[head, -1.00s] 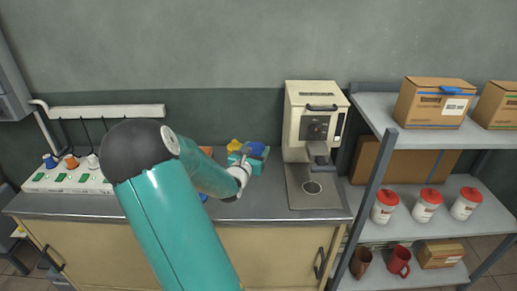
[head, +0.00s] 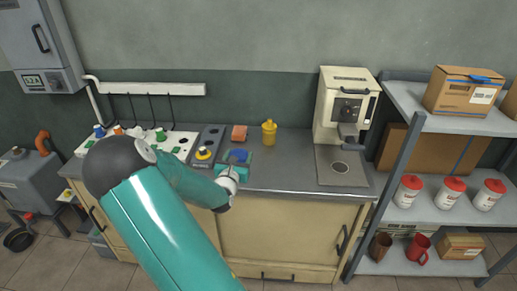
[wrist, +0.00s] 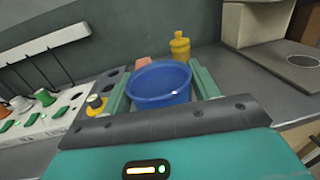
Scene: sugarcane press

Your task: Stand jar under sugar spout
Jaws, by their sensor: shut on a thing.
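A blue, round, open-topped jar (wrist: 158,88) sits between the two teal fingers of my gripper (wrist: 160,90) in the wrist view, and they are shut on it. In the head view the blue jar (head: 238,156) shows just beyond my gripper (head: 236,163), over the counter's front part. Its base is hidden. A cream machine (head: 343,85) with a grey spout (head: 349,131) stands at the right end of the counter. Below the spout is a grey plate with a pale ring (head: 340,168), which is empty. The jar is well left of the spout.
A yellow bottle (head: 269,133) and a salmon block (head: 239,133) stand behind the jar. A yellow knob (head: 203,153) and a switch panel (head: 160,143) lie to the left. A shelf (head: 440,205) with several red-lidded tubs stands right. The counter between jar and plate is clear.

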